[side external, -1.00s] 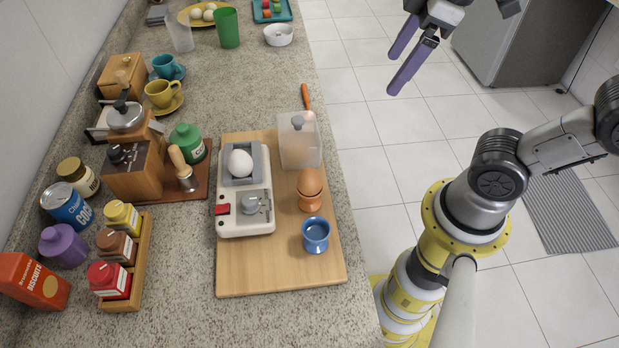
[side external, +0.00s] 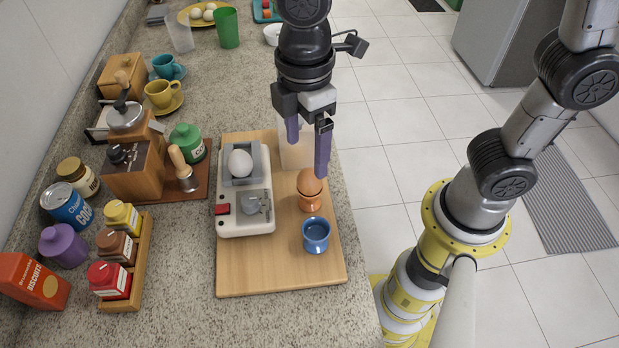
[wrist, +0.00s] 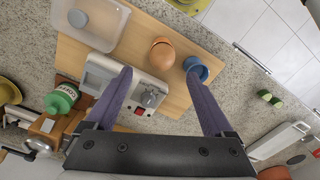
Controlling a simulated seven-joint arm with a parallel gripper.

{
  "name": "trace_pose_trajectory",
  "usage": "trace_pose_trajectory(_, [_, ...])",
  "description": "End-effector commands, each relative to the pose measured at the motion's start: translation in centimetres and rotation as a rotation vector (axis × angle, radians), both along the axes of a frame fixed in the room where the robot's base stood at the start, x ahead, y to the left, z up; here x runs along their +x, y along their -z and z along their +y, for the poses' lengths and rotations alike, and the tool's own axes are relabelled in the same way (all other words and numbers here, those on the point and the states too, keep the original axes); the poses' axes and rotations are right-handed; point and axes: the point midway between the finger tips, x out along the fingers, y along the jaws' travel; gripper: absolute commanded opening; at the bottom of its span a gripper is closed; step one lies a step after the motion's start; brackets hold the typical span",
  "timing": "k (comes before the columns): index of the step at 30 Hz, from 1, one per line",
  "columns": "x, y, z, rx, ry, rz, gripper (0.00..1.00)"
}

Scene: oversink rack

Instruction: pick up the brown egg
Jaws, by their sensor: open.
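The brown egg (side external: 309,183) sits upright in an orange egg cup (side external: 309,202) on the wooden board (side external: 285,275). It also shows in the wrist view (wrist: 161,47), beyond and between my fingertips. My gripper (side external: 307,160) is open and empty, pointing down just above and behind the egg in the side view. One fingertip overlaps the egg's upper edge there; I cannot tell whether it touches. A blue egg cup (side external: 316,235) stands empty in front of the orange one.
A clear container (side external: 292,155) stands behind the egg, partly hidden by my gripper. A coffee grinder (side external: 133,175), a green jar (side external: 187,142) and a rack of bottles (side external: 145,245) stand left. The board's front is clear. The counter edge lies right.

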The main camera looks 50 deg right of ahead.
Motion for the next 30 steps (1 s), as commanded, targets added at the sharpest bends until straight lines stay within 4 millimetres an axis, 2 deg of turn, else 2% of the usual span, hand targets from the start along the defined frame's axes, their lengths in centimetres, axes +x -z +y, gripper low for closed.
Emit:
trace_pose_trajectory(3, [0.0, 1.4, 0.0, -0.002, 0.001, 0.002, 0.87])
trace_pose_trajectory(10, [-0.2, 3.0, -0.1, -0.001, 0.001, 0.003, 0.87])
trace_pose_trajectory(18, [-0.5, 6.6, -0.2, -0.002, 0.001, 0.003, 0.87])
trace_pose_trajectory(27, [-0.5, 7.2, -0.2, 0.001, 0.001, 0.0, 0.87])
trace_pose_trajectory(28, [-0.5, 7.2, -0.2, 0.001, 0.001, 0.0, 0.85])
trace_pose_trajectory(30, [-0.5, 7.1, -0.2, 0.001, 0.001, 0.0, 0.72])
